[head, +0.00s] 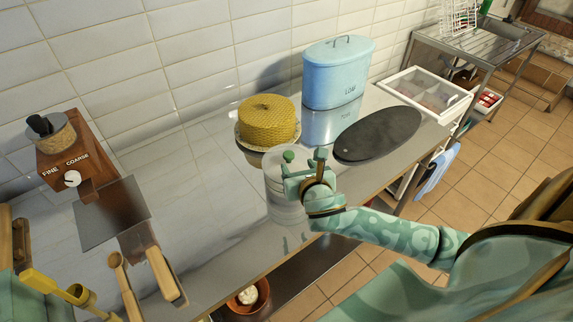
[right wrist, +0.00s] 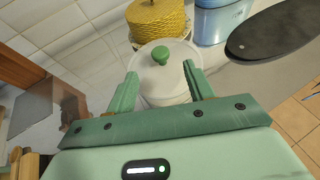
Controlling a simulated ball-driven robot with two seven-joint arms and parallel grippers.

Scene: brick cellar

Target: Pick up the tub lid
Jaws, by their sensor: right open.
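The tub lid (right wrist: 160,78) is a pale round disc with a green knob in its middle. It sits on a whitish see-through tub (head: 284,208) near the front edge of the steel counter. In the head view the green knob (head: 289,156) shows beside my gripper, which hides part of the lid. My right gripper (head: 304,166) is open, its fingers reaching toward the lid. In the right wrist view the two fingers (right wrist: 160,70) stand left and right of the lid, with the knob between and beyond their tips. I see no contact.
Behind the tub stand a yellow woven-look dome (head: 270,120) on a plate and a blue lidded bin (head: 337,75). A dark oval board (head: 378,134) lies to the right. A wooden grinder (head: 72,160) stands left. The counter between grinder and tub is clear.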

